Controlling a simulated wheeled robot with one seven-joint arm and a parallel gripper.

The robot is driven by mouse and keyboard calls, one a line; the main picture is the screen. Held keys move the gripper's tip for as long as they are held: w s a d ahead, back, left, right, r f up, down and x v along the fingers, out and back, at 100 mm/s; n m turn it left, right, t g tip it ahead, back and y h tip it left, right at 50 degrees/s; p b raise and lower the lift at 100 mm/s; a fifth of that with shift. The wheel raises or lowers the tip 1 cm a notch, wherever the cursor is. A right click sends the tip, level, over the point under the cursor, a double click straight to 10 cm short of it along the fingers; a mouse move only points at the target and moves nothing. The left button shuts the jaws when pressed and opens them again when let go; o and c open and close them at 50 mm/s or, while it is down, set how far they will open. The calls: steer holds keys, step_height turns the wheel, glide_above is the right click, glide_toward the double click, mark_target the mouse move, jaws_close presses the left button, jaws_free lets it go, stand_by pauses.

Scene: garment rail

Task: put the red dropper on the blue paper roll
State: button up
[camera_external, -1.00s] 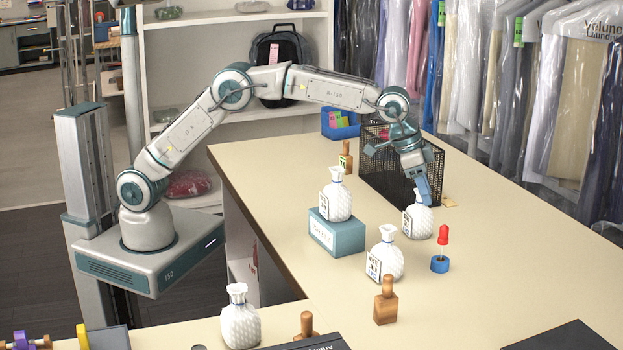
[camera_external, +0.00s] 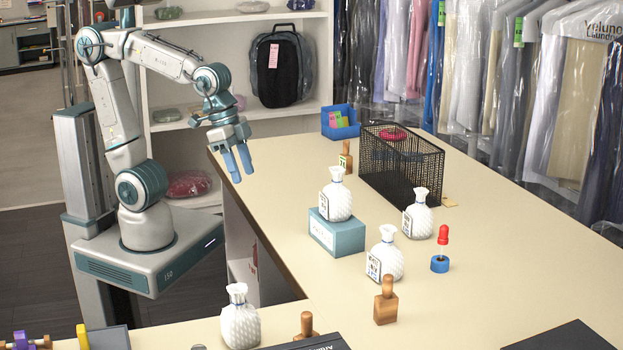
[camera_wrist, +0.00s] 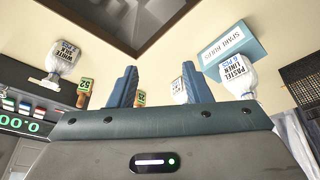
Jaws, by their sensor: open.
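My gripper (camera_external: 241,174) is open and empty, over the counter's far left edge, well away from the dropper. In the wrist view my gripper's two blue fingers (camera_wrist: 155,88) are spread with nothing between them. I cannot make out the dropper or the roll in the wrist view.
Wooden stampers (camera_external: 385,302) stand on the counter (camera_external: 510,250). A black mesh basket (camera_external: 402,170) and a blue bin (camera_external: 340,122) are at the back. The counter right of the dropper is clear.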

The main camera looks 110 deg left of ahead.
steer(key=s+d+f, duration=0.1)
steer(key=s+f, duration=0.2)
steer(key=s, duration=0.4)
steer(key=shift+f+m, duration=0.3)
steer(key=shift+f, duration=0.05)
stand_by(0.5)
